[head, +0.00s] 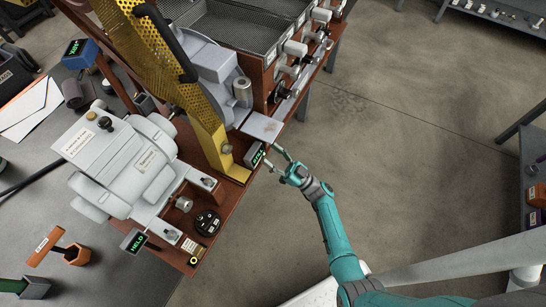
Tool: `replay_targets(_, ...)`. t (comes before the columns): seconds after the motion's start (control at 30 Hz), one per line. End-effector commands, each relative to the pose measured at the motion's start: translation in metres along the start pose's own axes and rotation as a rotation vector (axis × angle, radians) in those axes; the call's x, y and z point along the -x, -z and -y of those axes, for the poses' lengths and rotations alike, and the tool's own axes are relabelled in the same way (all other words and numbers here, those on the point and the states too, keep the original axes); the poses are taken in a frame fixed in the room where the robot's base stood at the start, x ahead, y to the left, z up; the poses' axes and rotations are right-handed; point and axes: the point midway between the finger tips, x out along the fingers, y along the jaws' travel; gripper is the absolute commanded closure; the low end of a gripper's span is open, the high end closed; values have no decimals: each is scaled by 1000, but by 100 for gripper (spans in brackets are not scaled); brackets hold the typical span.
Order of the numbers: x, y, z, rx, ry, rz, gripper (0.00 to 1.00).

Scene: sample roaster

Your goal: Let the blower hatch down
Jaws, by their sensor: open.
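A yellow perforated panel (150,60) with a black bar handle (168,38) stands raised and tilted over the roaster. Its yellow arm runs down to a pivot bolt beside a small green-lit display (256,156). No readable label shows which part is the blower hatch; I cannot tell if this panel is it. My gripper (273,156) is at the near right edge of the brown bench, close to that display. It is open and empty, with its fingers pointing left, well below the handle in the picture. I cannot tell whether a fingertip touches the bench edge.
A pale grey housing (130,160) with a knob is on the left. A "HELD" display (135,240) and a black round dial (207,222) sit near the front. A mesh tray (240,22) and several levers (288,68) are at the back. The floor (400,130) at right is clear.

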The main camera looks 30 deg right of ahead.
Motion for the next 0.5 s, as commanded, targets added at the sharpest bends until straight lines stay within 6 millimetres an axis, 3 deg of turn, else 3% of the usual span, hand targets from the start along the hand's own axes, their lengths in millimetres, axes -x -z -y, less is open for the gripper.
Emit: replay_targets(0.5,6,-9,0,0,-1,0,43)
